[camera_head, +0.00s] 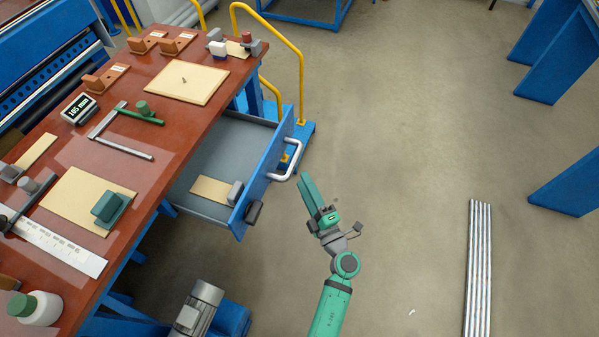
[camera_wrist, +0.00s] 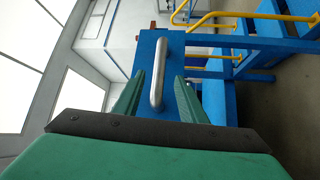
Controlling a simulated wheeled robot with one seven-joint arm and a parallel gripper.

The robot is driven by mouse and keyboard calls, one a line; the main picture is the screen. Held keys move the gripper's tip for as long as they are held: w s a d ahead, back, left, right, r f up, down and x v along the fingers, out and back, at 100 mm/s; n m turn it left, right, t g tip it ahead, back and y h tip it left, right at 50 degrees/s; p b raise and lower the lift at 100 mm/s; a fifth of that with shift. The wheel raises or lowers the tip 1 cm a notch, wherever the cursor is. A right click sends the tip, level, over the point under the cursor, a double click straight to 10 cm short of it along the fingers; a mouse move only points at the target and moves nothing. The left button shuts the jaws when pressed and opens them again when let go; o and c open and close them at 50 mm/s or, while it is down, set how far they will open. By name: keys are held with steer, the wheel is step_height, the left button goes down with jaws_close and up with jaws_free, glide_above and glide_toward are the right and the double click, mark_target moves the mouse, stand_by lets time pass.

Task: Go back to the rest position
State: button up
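My gripper (camera_head: 305,178) is to the right of the open blue drawer (camera_head: 262,172), close to its metal handle (camera_head: 289,167). In the wrist view my gripper (camera_wrist: 159,76) has its two green fingers spread apart, with nothing held. The handle (camera_wrist: 158,75) shows in line with the gap between the fingers, on the blue drawer front. In the head view the fingertips look apart from the handle. Inside the drawer lie a tan board (camera_head: 211,190) and a small grey block (camera_head: 235,193).
A brown worktable (camera_head: 165,131) with several tools and boards stands at left. Yellow railings (camera_head: 301,65) rise behind the drawer. Metal bars (camera_head: 478,265) lie on the floor at right. A motor (camera_head: 198,307) sits below the table. Floor right of my arm is open.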

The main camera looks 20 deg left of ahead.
steer(key=shift+v, duration=0.95)
steer(key=s+d+r+m+h, duration=0.1)
steer(key=s+d+m+h, duration=0.2)
steer(key=s+m, duration=0.5)
steer(key=s+d+r+m+h, duration=0.2)
steer(key=s+d+m+h, duration=0.2)
steer(key=s+m, duration=0.4)
steer(key=s+d+r+m+h, duration=0.1)
steer(key=s+d+m+h, duration=0.2)
steer(key=s, duration=1.3)
steer(key=shift+d+r+m+t+h, duration=0.25)
steer(key=shift+m+h, duration=1.15)
steer(key=shift+m, duration=1.4)
steer(key=shift+a, duration=0.1)
